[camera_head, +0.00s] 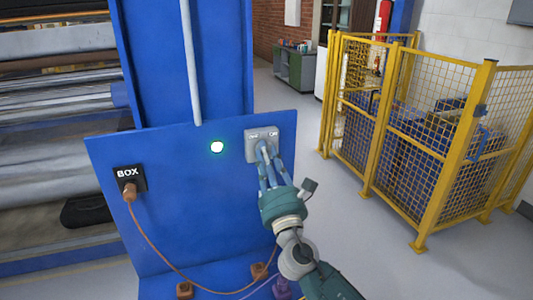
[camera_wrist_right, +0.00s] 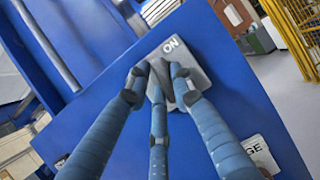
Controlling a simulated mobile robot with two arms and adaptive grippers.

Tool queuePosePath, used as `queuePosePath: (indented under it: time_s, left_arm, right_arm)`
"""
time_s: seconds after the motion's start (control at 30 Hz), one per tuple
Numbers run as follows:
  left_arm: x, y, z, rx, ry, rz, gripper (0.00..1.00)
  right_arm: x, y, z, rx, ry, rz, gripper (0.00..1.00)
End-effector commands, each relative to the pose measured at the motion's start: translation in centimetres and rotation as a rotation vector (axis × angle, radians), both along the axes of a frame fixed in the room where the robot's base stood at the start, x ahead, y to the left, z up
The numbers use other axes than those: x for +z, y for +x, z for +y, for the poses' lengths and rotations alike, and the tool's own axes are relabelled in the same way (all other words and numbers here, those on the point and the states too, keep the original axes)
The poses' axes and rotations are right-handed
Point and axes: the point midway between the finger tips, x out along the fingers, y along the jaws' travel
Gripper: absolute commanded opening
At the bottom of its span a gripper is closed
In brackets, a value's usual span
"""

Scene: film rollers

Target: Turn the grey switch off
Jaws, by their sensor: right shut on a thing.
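The grey switch (camera_head: 250,149) is a square plate with small lettering at the upper right of the blue panel. My right gripper (camera_head: 263,152) reaches it from below right, with its fingers on the front of the plate. In the right wrist view, the grey switch (camera_wrist_right: 192,50) has "ON" printed on it, and the fingertips of my right gripper (camera_wrist_right: 160,78) are closed in around its middle. The fingers hide the knob, so its position cannot be told. My left gripper is not in view.
A black socket labelled BOX (camera_head: 131,176) holds a brown plug with a hanging cable (camera_head: 153,241). Brown plugs (camera_head: 184,290) lie at the panel's foot. A yellow mesh fence (camera_head: 390,120) stands at right. Rollers (camera_head: 55,110) are at left. Grey floor between panel and fence is clear.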

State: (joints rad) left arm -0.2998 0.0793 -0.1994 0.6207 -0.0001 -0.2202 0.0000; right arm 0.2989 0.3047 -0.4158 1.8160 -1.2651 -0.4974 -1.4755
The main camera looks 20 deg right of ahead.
Motion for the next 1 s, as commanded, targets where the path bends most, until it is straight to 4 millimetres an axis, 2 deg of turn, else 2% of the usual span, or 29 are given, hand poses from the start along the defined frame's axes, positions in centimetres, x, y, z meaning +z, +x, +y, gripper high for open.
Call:
queuePosePath:
  time_s: [0.6,1.0]
  left_arm:
    - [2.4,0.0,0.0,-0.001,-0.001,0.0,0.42]
    - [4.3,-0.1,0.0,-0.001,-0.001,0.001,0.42]
  right_arm:
    - [-0.1,0.0,-0.1,0.001,-0.587,-0.018,0.0]
    - [-0.3,0.0,-0.2,0.001,-0.867,-0.029,0.0]
